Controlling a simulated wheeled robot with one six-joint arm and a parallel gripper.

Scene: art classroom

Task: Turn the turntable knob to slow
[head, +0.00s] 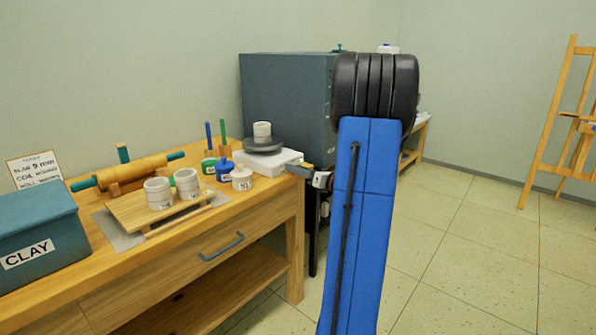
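The turntable (285,159) has a white base with a dark grey round wheel on it, at the right end of the wooden workbench. A small pale pot (262,131) stands upright on the wheel. My gripper (292,167) is at the right front corner of the white base, reaching in from the right. Its tip is small and seen from the side, so I cannot tell whether it is open or shut, or whether it touches the base. No knob or speed marking can be made out; the gripper covers that corner. My blue arm hides what lies behind it.
Left of the turntable are glaze jars (225,171), a board with two pale cups (130,212), a rolling pin (128,173) and a teal CLAY box (35,235). A large blue-grey cabinet (285,95) stands behind. The floor right of the bench is clear up to an easel (550,120).

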